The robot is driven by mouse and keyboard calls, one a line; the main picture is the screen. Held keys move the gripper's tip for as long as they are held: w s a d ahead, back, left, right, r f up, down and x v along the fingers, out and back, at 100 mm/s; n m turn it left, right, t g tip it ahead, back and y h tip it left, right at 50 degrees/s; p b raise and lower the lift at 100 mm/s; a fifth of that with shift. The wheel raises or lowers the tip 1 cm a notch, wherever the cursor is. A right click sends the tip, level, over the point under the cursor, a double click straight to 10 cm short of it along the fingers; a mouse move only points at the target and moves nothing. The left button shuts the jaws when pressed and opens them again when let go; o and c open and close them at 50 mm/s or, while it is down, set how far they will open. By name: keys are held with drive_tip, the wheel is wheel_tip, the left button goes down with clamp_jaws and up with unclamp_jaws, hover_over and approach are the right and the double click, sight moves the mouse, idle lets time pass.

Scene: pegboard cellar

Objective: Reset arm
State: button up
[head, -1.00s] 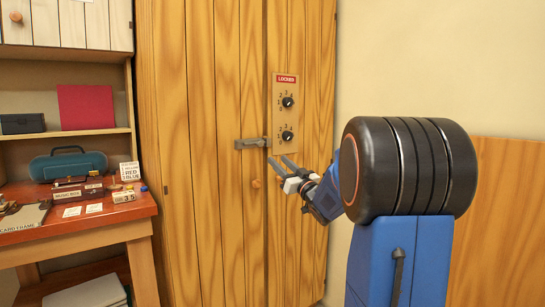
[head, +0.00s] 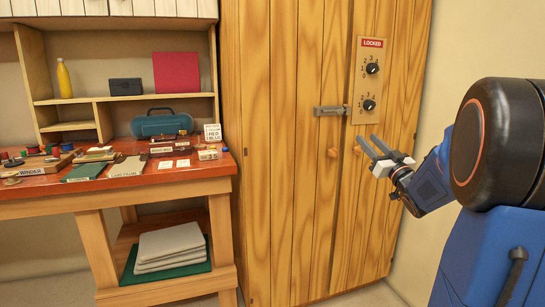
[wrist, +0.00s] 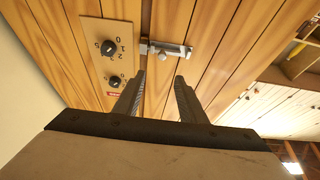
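My gripper (head: 370,147) is in front of the wooden locker (head: 290,150), beside its round knobs and just below the grey latch (head: 331,110). Its two fingers are apart with nothing between them, as the wrist view also shows at my gripper (wrist: 160,80). The locker doors are shut. A plate with two black dials, the upper dial (head: 372,68) and the lower dial (head: 369,104), carries a red "LOCKED" sign (head: 372,43). The wrist view shows the latch (wrist: 167,50) and dials beyond the fingers.
A red-topped workbench (head: 190,176) stands left of the locker, with a blue toolbox (head: 162,124), spools, labelled boards and small cards on it. A shelf above holds a yellow bottle (head: 64,78), a dark box (head: 126,87) and a red panel (head: 176,72). Folded grey stacks (head: 170,245) lie below.

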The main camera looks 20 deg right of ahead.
drive_tip(key=s+a+f+m+g+h, duration=0.3)
drive_tip(key=s+a+f+g+h, duration=0.2)
drive_tip(key=s+a+f+g, duration=0.6)
drive_tip(key=s+a+f+n+g+y, duration=0.1)
drive_tip(key=s+a+f+g, duration=0.1)
drive_tip(key=s+a+f, duration=0.3)
drive_tip(key=s+a+f+g+y, duration=0.1)
drive_tip(key=s+a+f, duration=0.4)
drive_tip(key=s, duration=0.6)
drive_tip(key=s+a+f+n+g+y, duration=0.1)
drive_tip(key=s+a+f+g+y, duration=0.1)
drive_tip(key=s+a+f, duration=0.3)
drive_tip(key=s+a+g, duration=0.1)
drive_tip(key=s, duration=0.2)
drive_tip(key=shift+a+f+n+g, duration=0.15)
drive_tip(key=shift+a+n+g, duration=0.15)
drive_tip(key=shift+a, duration=0.05)
